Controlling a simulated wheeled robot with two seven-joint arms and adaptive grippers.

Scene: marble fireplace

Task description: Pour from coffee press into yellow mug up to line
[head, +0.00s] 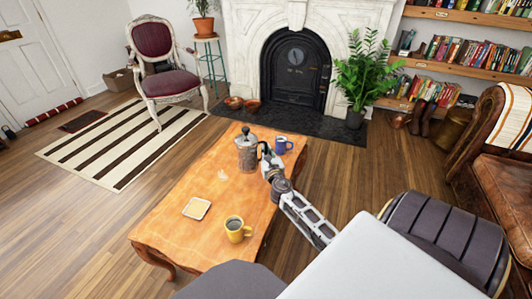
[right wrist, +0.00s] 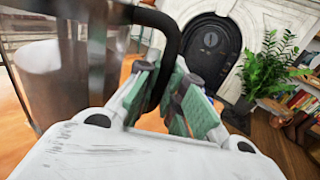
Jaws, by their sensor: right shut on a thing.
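The coffee press (head: 246,153), metal and glass, is upright at the far part of the wooden table (head: 185,238); I cannot tell whether its base touches the tabletop. My right gripper (head: 267,163) is at its right side, shut on its black handle. In the right wrist view the fingers (right wrist: 166,95) with green pads are around the handle (right wrist: 172,40), and the press body (right wrist: 70,85) fills the left side, with dark content low in it. The yellow mug (head: 236,230) stands upright at the near end of the table, dark inside; its line cannot be made out. My left gripper is not visible.
A blue mug (head: 283,146) stands just right of the press, behind my right gripper. A small square coaster (head: 196,208) lies on the left side of the table. The tabletop between press and yellow mug is clear. A chair (head: 160,55) and fireplace are beyond.

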